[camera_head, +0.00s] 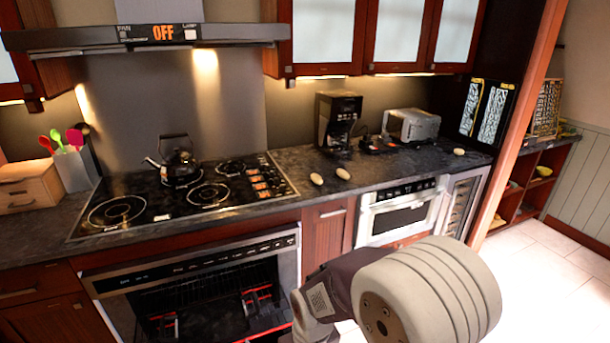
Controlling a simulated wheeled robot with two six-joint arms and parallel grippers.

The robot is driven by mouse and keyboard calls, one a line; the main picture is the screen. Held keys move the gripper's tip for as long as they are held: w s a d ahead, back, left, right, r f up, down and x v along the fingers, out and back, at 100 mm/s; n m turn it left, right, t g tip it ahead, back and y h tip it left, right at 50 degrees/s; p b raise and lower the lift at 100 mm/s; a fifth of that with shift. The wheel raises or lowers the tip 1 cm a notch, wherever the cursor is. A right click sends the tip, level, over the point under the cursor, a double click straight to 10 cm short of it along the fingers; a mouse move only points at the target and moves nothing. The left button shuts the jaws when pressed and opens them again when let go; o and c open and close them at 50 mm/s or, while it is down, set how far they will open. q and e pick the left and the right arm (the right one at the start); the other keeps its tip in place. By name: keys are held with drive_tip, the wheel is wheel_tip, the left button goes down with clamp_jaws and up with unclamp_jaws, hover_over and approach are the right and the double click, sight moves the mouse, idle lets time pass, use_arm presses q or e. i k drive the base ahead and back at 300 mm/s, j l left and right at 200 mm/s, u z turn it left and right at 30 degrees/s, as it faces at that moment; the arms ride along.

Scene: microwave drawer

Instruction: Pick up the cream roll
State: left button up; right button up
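Two small pale oval rolls lie on the dark counter between the stove and the coffee maker, a left one (316,179) and a right one (343,174). A third pale oval roll (459,152) lies farther right on the counter, past the toaster oven. They are too small to tell which is the cream roll. One of my arms shows as large grey links at the bottom centre-right, in front of the cabinets. Neither gripper can be made out, and no roll is being touched.
A black stovetop (190,199) with a kettle (178,161) is on the left. A coffee maker (337,121) and toaster oven (411,126) stand behind the rolls. A built-in microwave (398,218) is below the counter. The oven (200,285) shows a dark interior with red-marked parts. Tiled floor is clear at right.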

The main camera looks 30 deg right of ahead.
sight(316, 178)
drive_tip(key=i+l+u, duration=0.15)
drive_tip(key=l+u, duration=0.2)
drive_tip(key=l, duration=0.4)
drive_tip(key=l+u, duration=0.35)
drive_tip(key=l, duration=0.4)
drive_tip(key=l+u, duration=0.35)
drive_tip(key=l, duration=0.45)
drive_tip(key=k+l+u, duration=0.15)
drive_tip(key=l+u, duration=0.15)
drive_tip(key=l, duration=0.5)
